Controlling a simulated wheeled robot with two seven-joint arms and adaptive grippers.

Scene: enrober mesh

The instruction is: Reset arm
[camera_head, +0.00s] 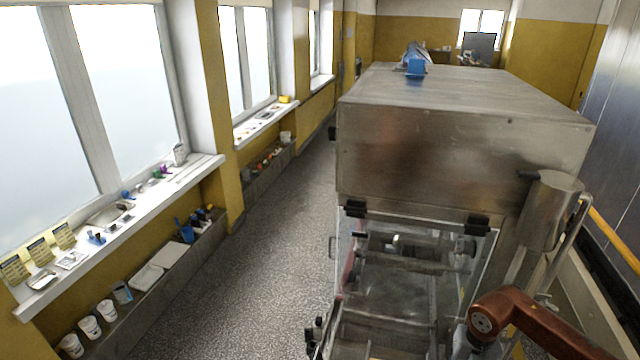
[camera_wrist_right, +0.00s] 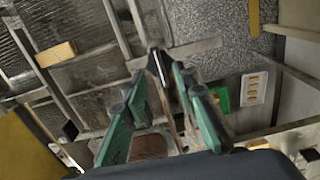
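In the right wrist view, my right gripper (camera_wrist_right: 160,72) shows two green fingers with a gap between their tips. A narrow dark metal strip (camera_wrist_right: 166,75) shows in that gap; whether the fingers touch it I cannot tell. The gripper is above metal bars and woven mesh (camera_wrist_right: 88,77). In the head view, my reddish-brown right arm (camera_head: 535,322) comes in at the lower right, beside the open front of the steel enrober (camera_head: 435,160); its gripper does not show clearly there. I cannot make out my left gripper in either view.
The enrober's hood and clear-sided frame fill the right half. A steel cylinder (camera_head: 550,208) stands beside it. A speckled floor aisle (camera_head: 270,250) is free to the left, along window sills with small items. A tan block (camera_wrist_right: 55,53) and a green item (camera_wrist_right: 219,97) show in the wrist view.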

